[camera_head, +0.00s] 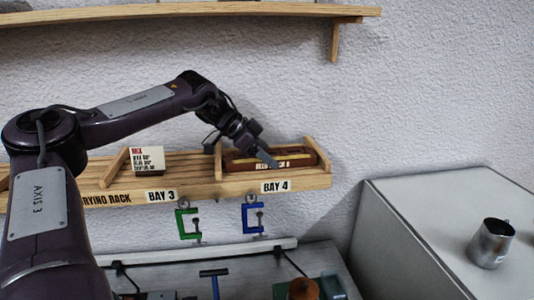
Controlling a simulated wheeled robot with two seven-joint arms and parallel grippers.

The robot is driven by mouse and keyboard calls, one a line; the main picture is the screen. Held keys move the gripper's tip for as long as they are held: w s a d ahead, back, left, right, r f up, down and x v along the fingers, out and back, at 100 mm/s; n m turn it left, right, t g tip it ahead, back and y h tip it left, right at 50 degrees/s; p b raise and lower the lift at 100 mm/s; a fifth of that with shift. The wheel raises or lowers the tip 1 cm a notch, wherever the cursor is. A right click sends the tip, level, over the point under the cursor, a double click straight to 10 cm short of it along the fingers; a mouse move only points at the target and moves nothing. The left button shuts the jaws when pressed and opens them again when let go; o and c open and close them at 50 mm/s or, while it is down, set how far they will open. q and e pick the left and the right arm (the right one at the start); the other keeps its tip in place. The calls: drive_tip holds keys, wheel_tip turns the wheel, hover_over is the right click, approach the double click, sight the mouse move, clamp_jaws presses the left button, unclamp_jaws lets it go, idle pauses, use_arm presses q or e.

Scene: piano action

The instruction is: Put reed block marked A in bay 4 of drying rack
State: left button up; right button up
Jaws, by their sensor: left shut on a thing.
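A dark red-brown block (297,157) with a yellowish stripe sits in bay 4 of the wooden drying rack (228,186), between two wooden dividers. Its pale front marking is partly covered by my gripper, so I cannot read the letter. The BAY 4 label (275,187) is on the rack's front edge below it. My left gripper (270,158) reaches down from the left and is shut on the block near its middle. I cannot tell whether the block rests fully on the slats. My right gripper is not in view.
A small white box (146,160) with red and black print stands in bay 3. Green (188,223) and blue (253,214) clamps hang below the rack. A wooden shelf (200,12) runs above. A metal mug (490,243) stands on the grey cabinet (415,235) at right.

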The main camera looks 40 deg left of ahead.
use_arm(q)
drive_tip(key=o, duration=0.8)
drive_tip(key=shift+f, duration=0.1)
drive_tip(key=o, duration=0.4)
drive_tip(key=shift+w+d, duration=0.1)
drive_tip(key=shift+w, duration=0.05)
drive_tip(key=shift+c, duration=0.2)
drive_tip(key=shift+s+a+r, duration=0.25)
drive_tip(key=shift+a+r, duration=0.05)
drive_tip(key=shift+r, duration=0.2)
drive_tip(key=b+v, duration=0.3)
drive_tip(key=v, duration=0.8)
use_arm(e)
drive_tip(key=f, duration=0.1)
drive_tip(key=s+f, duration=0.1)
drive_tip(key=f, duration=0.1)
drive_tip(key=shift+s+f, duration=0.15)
use_arm(q)
drive_tip(key=shift+s, duration=0.1)
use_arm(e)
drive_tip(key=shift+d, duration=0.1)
